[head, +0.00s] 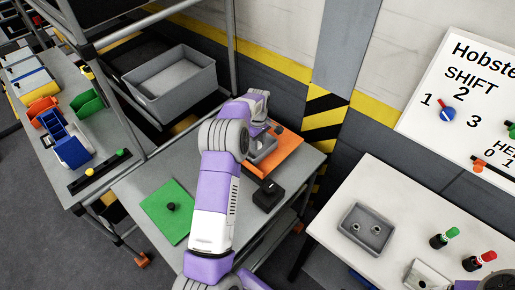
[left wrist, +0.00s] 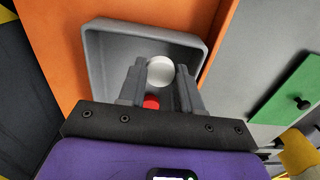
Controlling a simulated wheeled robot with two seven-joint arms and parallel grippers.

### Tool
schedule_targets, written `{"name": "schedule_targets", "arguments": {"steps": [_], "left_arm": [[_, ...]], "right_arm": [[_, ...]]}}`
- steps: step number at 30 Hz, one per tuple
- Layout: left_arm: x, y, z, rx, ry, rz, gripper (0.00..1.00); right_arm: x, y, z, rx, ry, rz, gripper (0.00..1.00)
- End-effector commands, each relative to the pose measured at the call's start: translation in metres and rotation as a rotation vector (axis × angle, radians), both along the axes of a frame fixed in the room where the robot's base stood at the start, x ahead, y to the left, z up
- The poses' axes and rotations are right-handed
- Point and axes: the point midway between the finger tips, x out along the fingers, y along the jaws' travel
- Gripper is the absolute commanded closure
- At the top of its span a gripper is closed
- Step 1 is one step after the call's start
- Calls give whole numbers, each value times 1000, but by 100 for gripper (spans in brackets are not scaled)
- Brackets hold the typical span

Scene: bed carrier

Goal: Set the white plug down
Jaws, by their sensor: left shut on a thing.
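My left gripper (left wrist: 161,78) is shut on the white plug (left wrist: 160,71), whose round pale face shows between the fingertips in the left wrist view. A small red round thing (left wrist: 151,102) shows between the fingers, closer to the palm in the picture; whether it lies in the tray is unclear. The gripper is over a grey tray (left wrist: 95,60), which lies on an orange mat (left wrist: 55,40). In the head view the tray (head: 266,146) is partly hidden by my left arm, and the plug cannot be made out.
A black block (head: 268,196) and a green mat (head: 160,208) with a black knob are on the same table. A white table (head: 355,180) at right holds another grey tray (head: 365,229). A large grey bin (head: 170,83) stands on the shelf behind.

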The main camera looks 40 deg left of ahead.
Motion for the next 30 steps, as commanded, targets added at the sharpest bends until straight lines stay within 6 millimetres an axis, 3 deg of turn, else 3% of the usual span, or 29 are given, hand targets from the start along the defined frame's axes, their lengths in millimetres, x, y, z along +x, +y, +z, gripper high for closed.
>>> {"name": "schedule_targets", "arguments": {"steps": [6,19,20,24,30], "left_arm": [[-1,-1,-38,-3,4,0,94],[0,0,-45,-1,1,0,94],[0,0,-44,-1,1,0,62],[0,0,-43,-1,1,0,41],[0,0,-43,-1,1,0,41]], "right_arm": [[0,0,-3,0,0,0,41],[0,0,-6,0,-1,0,41],[0,0,-5,0,-1,0,41],[0,0,-5,0,-1,0,41],[0,0,-5,0,-1,0,41]]}}
